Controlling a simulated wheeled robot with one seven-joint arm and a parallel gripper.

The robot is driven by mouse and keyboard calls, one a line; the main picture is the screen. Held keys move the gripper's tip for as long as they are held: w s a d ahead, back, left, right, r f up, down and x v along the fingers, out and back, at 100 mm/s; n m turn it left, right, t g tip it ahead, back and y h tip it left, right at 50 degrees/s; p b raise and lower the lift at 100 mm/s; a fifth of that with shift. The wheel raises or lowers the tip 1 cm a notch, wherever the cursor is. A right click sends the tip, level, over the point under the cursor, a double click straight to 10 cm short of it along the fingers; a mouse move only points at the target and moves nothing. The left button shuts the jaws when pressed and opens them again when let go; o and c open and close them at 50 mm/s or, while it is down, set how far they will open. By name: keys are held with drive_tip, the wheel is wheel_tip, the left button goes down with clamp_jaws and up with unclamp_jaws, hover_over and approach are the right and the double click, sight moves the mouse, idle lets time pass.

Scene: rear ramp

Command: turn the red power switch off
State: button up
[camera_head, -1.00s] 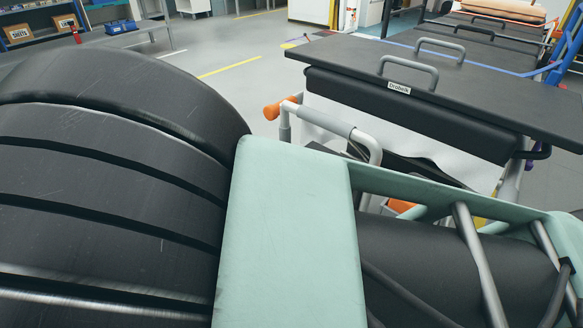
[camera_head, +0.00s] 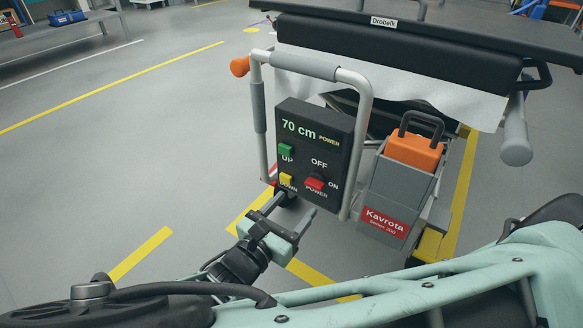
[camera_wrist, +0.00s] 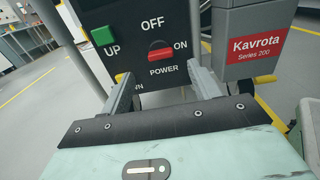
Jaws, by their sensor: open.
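The red power switch (camera_head: 315,183) is on the lower right of a black control panel (camera_head: 338,133) hung on the trolley's grey tube frame. OFF is printed above it, ON to its right and POWER below. In the wrist view the red switch (camera_wrist: 160,52) has its bar lying level, in line with ON. The panel display is lit and reads 70 cm. My gripper (camera_head: 294,208) is open and empty just below and in front of the panel's lower edge. In the wrist view the switch shows between and beyond my fingertips (camera_wrist: 160,76), apart from them.
A green UP button (camera_head: 286,149) and a yellow DOWN button (camera_head: 287,180) sit left of the switch. A grey battery box (camera_head: 388,196) marked Kavrota, with an orange top (camera_head: 414,152), is close right of the panel. The padded table (camera_head: 420,62) overhangs behind. Floor at left is clear.

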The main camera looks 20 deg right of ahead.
sight(312, 186)
drive_tip(key=b+x, duration=0.1)
drive_tip(key=x, duration=0.2)
drive_tip(key=b+x, duration=0.1)
drive_tip(key=x, duration=0.2)
drive_tip(key=shift+d+f, duration=0.1)
drive_tip(key=shift+f, duration=0.1)
drive_tip(key=shift+b+x, duration=0.45)
drive_tip(key=shift+x, duration=0.4)
drive_tip(key=shift+r, duration=0.2)
drive_tip(key=c, duration=1)
